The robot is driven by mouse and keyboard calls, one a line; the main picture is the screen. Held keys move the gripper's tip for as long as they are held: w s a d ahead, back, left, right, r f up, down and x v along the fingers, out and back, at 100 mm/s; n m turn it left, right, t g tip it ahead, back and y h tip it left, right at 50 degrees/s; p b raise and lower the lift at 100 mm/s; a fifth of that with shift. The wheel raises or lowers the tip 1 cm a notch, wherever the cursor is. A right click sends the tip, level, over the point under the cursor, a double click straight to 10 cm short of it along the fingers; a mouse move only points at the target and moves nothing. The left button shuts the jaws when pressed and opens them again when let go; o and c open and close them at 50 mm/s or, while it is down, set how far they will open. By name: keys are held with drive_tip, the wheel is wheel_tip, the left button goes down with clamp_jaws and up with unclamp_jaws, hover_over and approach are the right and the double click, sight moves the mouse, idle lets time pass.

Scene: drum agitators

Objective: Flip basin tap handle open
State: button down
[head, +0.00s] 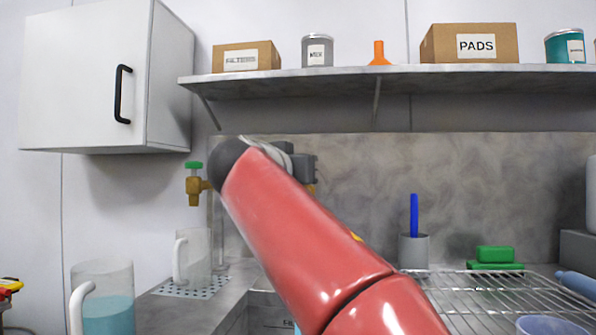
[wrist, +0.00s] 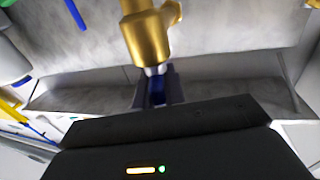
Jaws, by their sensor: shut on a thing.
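The basin tap is brass; its body (wrist: 148,38) fills the upper middle of the wrist view, with a short silver stem below it. My gripper (wrist: 155,88) is shut at the end of this stem, on the tap handle (wrist: 157,92). Only a dark blue bit of the handle shows between the fingers, so its angle cannot be told. In the head view my red arm hides most of the tap and the fingers. Only the dark grey gripper body (head: 302,163) shows past the arm.
A second brass tap with a green handle (head: 194,166) stands left, above a clear jug (head: 192,256). A jug of blue liquid (head: 104,300) is nearer. A shelf (head: 400,72) with boxes and a white cabinet (head: 85,80) are above. A wire rack (head: 480,295) lies right.

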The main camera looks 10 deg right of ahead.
drive_tip(key=shift+d+f+n+t+y+b, duration=0.15)
drive_tip(key=shift+n+t+y+b, duration=0.45)
drive_tip(key=shift+y, duration=0.4)
drive_tip(key=shift+n+t+y, duration=0.3)
drive_tip(key=shift+n+y, duration=0.4)
drive_tip(key=shift+y, duration=0.1)
drive_tip(key=c, duration=1.5)
unclamp_jaws()
drive_tip(key=shift+o, duration=0.2)
drive_tip(key=b+v, duration=0.2)
drive_tip(key=v, duration=0.6)
